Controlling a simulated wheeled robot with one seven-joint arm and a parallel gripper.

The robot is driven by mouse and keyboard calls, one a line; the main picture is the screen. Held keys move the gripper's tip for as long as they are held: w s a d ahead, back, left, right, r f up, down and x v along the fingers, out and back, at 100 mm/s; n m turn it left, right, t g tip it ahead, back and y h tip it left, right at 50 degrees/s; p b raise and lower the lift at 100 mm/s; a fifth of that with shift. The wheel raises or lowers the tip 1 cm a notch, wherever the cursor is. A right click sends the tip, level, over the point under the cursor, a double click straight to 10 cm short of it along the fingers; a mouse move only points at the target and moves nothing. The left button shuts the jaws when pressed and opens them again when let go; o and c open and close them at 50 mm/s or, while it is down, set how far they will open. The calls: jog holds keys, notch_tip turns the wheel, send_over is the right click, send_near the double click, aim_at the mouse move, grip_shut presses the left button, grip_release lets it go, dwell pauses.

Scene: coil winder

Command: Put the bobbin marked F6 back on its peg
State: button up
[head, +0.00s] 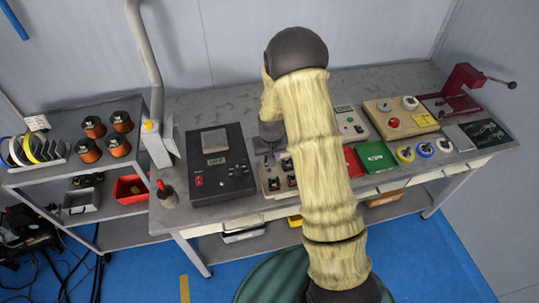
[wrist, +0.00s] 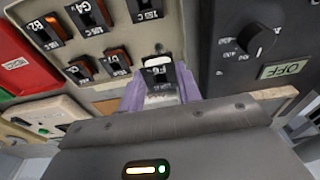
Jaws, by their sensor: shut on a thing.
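The bobbin marked F6 (wrist: 156,70) is a small black piece with a white label, in the middle of the wrist view. My gripper (wrist: 161,86) has its purple fingers closed on both sides of it. Beside it, a beige board (wrist: 110,42) carries similar black pieces with copper-orange parts, among them B2 (wrist: 47,31), G4 (wrist: 88,13) and D7 (wrist: 118,64). I cannot tell whether F6 touches the board, and its peg is hidden. In the head view the board (head: 268,184) is partly behind my arm, and F6 cannot be made out.
A black instrument box (head: 220,158) stands left of the board; its knob (wrist: 257,40) shows close at right in the wrist view. A green tray (head: 375,156) and a beige control box (head: 402,115) lie to the right. A shelf at left holds copper spools (head: 90,150).

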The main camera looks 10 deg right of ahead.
aim_at(270, 169)
jog(key=shift+f+b, duration=0.6)
jog(key=shift+f, duration=0.65)
jog(key=shift+f+b, duration=0.75)
jog(key=shift+f, duration=0.35)
jog(key=o, duration=1.1)
jog(key=shift+o, duration=0.2)
jog(key=shift+r, duration=0.15)
notch_tip(270, 169, up, 17)
jog(key=s+b, duration=0.1)
jog(key=s, duration=0.1)
jog(key=shift+s, duration=0.35)
jog(key=s+r, duration=0.2)
jog(key=s, duration=1.6)
jog(key=shift+t, duration=0.4)
